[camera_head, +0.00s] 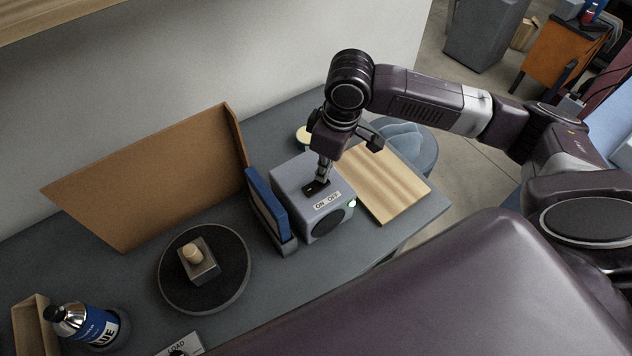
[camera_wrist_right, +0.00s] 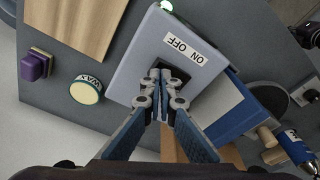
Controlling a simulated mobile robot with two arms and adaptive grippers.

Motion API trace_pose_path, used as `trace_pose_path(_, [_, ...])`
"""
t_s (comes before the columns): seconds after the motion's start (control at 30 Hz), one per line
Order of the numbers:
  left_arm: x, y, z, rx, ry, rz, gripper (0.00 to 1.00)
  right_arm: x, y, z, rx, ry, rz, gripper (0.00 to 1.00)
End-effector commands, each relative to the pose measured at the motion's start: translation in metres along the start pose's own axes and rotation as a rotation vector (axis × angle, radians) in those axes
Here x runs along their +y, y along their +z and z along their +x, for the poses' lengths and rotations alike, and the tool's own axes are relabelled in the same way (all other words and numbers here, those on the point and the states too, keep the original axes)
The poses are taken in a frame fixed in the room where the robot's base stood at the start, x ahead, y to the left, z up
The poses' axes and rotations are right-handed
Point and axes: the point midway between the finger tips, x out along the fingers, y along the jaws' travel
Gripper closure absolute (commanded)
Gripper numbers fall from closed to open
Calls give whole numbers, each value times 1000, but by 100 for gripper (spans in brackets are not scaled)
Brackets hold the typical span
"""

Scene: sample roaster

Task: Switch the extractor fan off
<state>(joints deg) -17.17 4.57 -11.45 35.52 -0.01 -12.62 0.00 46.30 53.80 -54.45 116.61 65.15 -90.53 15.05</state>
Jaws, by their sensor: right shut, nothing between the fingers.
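The extractor fan is a grey box (camera_head: 290,182) on the bench, with a dark round grille (camera_head: 329,223) and a lit green lamp (camera_head: 353,204). Its top carries an ON OFF label (camera_head: 327,201) beside a black switch (camera_head: 312,190). My right gripper (camera_head: 324,179) is shut and empty, pointing down with its fingertips at the OFF end of the switch. In the right wrist view the gripper (camera_wrist_right: 160,76) partly covers the switch (camera_wrist_right: 181,76); the lamp (camera_wrist_right: 167,5) is green there too. Whether the tips touch the switch I cannot tell.
A blue upright piece (camera_head: 266,205) stands close left of the box. A wooden board (camera_head: 385,182) lies to its right, and a wax tin (camera_wrist_right: 85,92) behind it. A brown panel (camera_head: 150,180), round turntable (camera_head: 235,285) and glue bottle (camera_head: 85,322) are further left.

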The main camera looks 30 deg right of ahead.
Motion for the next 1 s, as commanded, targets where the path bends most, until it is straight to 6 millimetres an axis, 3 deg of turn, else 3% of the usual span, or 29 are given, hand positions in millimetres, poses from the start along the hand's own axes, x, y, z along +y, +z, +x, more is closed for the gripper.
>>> trace_pose_path(0.73, [0,0,3,0,0,0,100,0,2,12,0,-1,0,100])
trace_pose_path(1.0, [0,0,-7,0,0,0,100,0,0,3,0,-1,0,100])
